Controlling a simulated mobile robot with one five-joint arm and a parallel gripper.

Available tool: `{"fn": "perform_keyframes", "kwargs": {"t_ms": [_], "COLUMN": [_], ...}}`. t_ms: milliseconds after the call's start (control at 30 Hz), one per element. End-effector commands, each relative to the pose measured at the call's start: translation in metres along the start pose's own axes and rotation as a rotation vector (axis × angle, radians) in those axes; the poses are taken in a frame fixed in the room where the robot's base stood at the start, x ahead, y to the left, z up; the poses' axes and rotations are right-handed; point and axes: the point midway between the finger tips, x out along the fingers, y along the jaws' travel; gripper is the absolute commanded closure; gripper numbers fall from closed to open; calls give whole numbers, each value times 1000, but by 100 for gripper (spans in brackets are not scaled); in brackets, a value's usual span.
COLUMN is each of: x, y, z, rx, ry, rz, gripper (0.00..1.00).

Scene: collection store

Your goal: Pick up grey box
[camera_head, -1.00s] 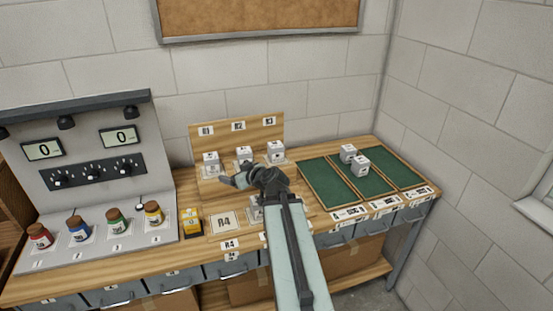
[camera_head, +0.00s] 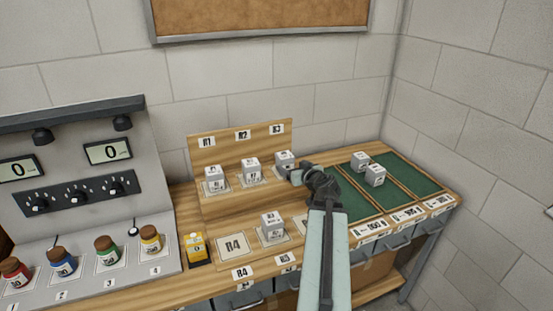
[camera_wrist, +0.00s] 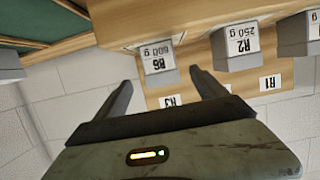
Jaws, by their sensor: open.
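Several light grey boxes with white labels are in view; the task name does not single one out. Three stand on the wooden stepped rack: a left box (camera_head: 215,180), a middle box (camera_head: 251,168) and a right box (camera_head: 284,159). My gripper (camera_head: 293,177) is just in front of the right box. In the wrist view, which is upside down, a box labelled R6, 600 g (camera_wrist: 158,66) shows beyond and between the open fingers of my gripper (camera_wrist: 160,76), with nothing held. The box labelled R2, 250 g (camera_wrist: 236,45) is beside it.
Another grey box (camera_head: 272,224) sits on the lower step. Two more, a rear box (camera_head: 360,161) and a front box (camera_head: 375,175), stand in the green-lined trays (camera_head: 423,182). A yellow device (camera_head: 195,247) and several capped bottles (camera_head: 150,240) are left.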

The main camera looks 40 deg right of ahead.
Motion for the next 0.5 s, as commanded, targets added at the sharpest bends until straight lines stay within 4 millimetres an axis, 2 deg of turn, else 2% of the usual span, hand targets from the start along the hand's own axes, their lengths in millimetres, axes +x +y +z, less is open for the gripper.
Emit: {"fn": "perform_keyframes", "kwargs": {"t_ms": [167, 333, 500], "x": [2, 24, 29], "y": [1, 1, 1], "z": [0, 2, 0], "rx": [0, -1, 0], "ry": [0, 0, 0], "rz": [0, -1, 0], "gripper": [18, 18, 18]}}
